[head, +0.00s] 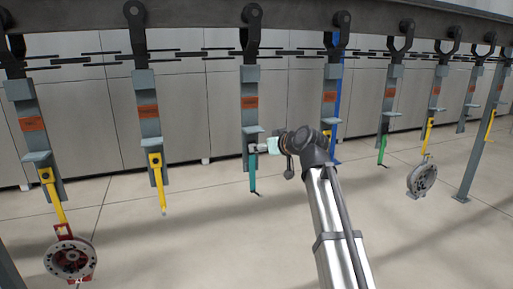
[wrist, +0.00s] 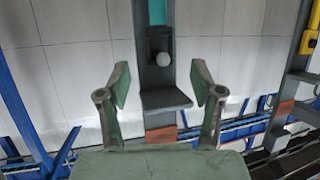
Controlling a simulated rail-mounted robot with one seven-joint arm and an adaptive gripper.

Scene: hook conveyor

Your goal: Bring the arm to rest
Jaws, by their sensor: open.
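My arm (head: 330,215) reaches up from the lower right in the head view. My gripper (head: 262,147) is at the middle hanger, level with the top of its teal hook (head: 254,175). In the wrist view my gripper (wrist: 160,78) is open, with one finger on each side of the hanger and nothing held between them. Whether a finger touches the hanger cannot be told.
A red-and-grey wheel-like part (head: 70,260) hangs at left, a grey housing (head: 422,179) at right. The floor below is clear.

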